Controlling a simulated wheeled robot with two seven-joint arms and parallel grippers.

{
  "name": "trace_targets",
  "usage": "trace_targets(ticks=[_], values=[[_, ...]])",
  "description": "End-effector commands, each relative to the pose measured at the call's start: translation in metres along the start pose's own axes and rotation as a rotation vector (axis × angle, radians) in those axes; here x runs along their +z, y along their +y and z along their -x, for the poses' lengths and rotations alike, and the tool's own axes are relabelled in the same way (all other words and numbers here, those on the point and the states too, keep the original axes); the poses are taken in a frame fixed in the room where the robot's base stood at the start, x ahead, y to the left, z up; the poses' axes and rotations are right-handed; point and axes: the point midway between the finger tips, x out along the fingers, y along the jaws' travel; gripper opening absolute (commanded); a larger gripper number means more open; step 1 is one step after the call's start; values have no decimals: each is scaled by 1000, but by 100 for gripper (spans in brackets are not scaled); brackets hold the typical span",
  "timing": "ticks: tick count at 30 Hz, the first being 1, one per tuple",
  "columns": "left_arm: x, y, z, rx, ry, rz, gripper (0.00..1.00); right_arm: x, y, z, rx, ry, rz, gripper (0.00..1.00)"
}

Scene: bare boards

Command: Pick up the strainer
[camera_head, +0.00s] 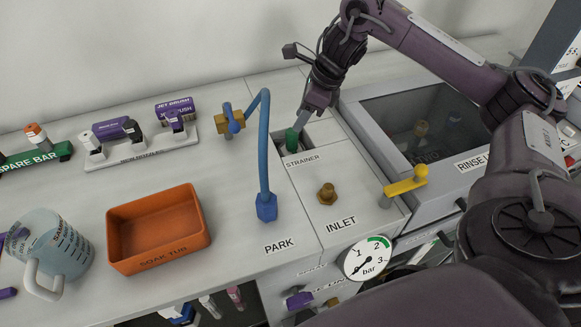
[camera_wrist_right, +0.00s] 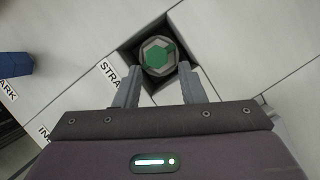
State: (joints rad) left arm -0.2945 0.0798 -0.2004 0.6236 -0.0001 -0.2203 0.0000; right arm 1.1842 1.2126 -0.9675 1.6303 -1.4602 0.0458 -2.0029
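The strainer (camera_head: 291,141) shows a green top and sits in a square recess beside the STRAINER label. In the right wrist view the strainer (camera_wrist_right: 158,56) has a green hexagonal top with a grey rim, inside the dark recess. My right gripper (camera_head: 301,121) is over the recess, pointing down at the strainer. In the wrist view its fingers (camera_wrist_right: 160,69) are spread, one on each side of the strainer's near edge, with nothing held. Whether they touch it I cannot tell. The strainer's lower part is hidden in the recess. My left gripper is not in view.
A blue spout (camera_head: 265,150) stands left of the recess, its end at the PARK label. A brass inlet fitting (camera_head: 327,193) and a yellow handle (camera_head: 406,182) are to the front right. A rinse box (camera_head: 420,120) stands right. An orange soak tub (camera_head: 158,228) and a jug (camera_head: 50,250) stand left.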

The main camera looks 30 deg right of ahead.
Motion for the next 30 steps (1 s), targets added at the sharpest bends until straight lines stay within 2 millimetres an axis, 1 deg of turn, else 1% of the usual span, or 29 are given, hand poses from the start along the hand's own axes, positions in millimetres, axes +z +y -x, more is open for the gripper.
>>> trace_targets(ticks=[1,5,11,15,19,22,28,29,30], values=[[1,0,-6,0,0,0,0,-2,0,-6,0,-1,0,36],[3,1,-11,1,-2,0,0,-2,0,-17,1,0,1,36],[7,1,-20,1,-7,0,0,-2,2,-40,2,0,0,36],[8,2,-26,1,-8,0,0,-1,5,-62,5,0,1,36],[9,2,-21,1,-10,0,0,0,4,-74,2,1,-2,36],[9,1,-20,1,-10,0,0,0,4,-80,1,0,-1,36],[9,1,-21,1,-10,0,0,0,4,-81,0,-1,0,36],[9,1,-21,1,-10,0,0,0,4,-81,0,-1,0,35],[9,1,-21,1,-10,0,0,0,4,-81,0,0,0,30]])
